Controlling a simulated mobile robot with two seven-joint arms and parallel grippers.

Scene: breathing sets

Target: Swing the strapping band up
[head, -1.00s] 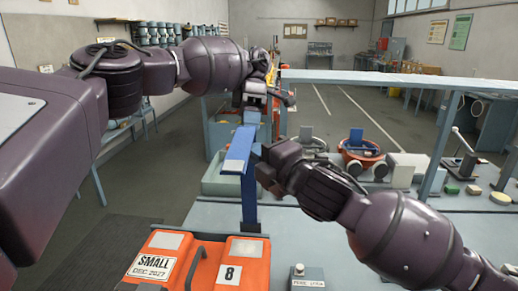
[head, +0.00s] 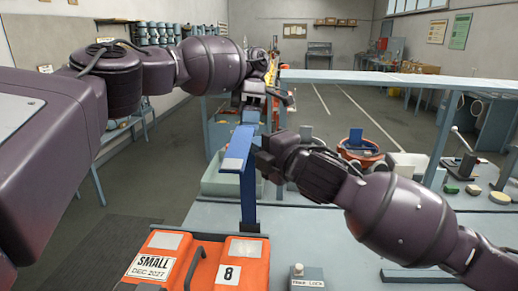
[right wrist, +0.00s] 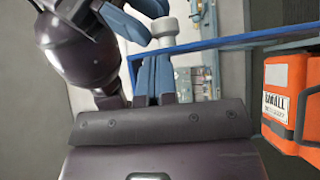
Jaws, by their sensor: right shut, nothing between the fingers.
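The blue strapping band (head: 239,148) shows in the head view as a flat blue strip with a paler near end, at the top of a blue upright. A long blue bar (right wrist: 235,40), which looks like the same band, crosses the right wrist view. My right gripper (head: 262,156) is shut and empty, close against the right side of the strip; I cannot tell if they touch. Its blue fingers (right wrist: 153,80) show together in the wrist view. My left gripper (head: 254,100) is at the strip's far end; its fingertips are too small to read.
Orange cases (head: 240,264) marked SMALL and 8 stand at the front, left of the peg lock (head: 304,278). A grey-blue frame rail (head: 380,80) runs above the grey bench (head: 350,235). An orange-red bowl (head: 362,150) sits behind my right arm.

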